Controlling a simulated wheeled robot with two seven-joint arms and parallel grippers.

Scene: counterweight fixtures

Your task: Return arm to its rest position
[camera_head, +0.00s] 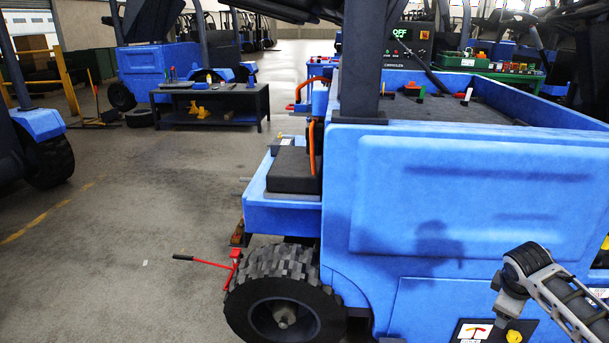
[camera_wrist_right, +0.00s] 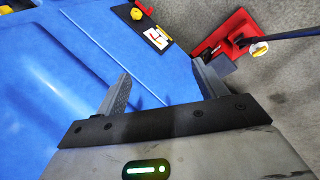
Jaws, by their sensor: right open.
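My right arm (camera_head: 555,285) reaches in from the lower right in the head view, in front of the blue vehicle's side. My right gripper (camera_wrist_right: 162,85) is open in the right wrist view, with nothing between its two fingers. Its fingers show against the blue panel (camera_wrist_right: 60,80). Past them is a black plate (camera_wrist_right: 140,28) with a white and red label and a yellow knob (camera_wrist_right: 137,13). The plate (camera_head: 462,329) and knob (camera_head: 514,336) also show in the head view, just below my right wrist. My left gripper is not in view.
A blue vehicle (camera_head: 440,190) fills the right of the head view, with a large black tyre (camera_head: 283,295). A red fixture (camera_wrist_right: 225,32) with a dark bar stands near the right gripper. A black table (camera_head: 215,103) stands farther back. The grey floor at left is mostly clear.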

